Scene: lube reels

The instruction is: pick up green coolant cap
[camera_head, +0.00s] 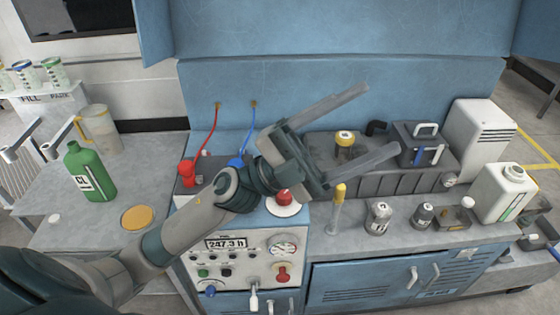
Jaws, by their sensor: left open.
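A green bottle (90,172) labelled CL stands upright on the left grey counter. I cannot make out a separate green coolant cap in this view. My left gripper (381,119) is open and empty, its two long fingers pointing up and right above the grey bench. It is well to the right of the green bottle. My left arm crosses in front of the control panel and hides part of the bench. My right gripper is not in view.
A pitcher (100,128), an orange disc (137,217) and a small white disc (54,218) are on the left counter (95,225). A control panel (240,262) is in the middle. A white jug (503,193) and several small containers crowd the right bench.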

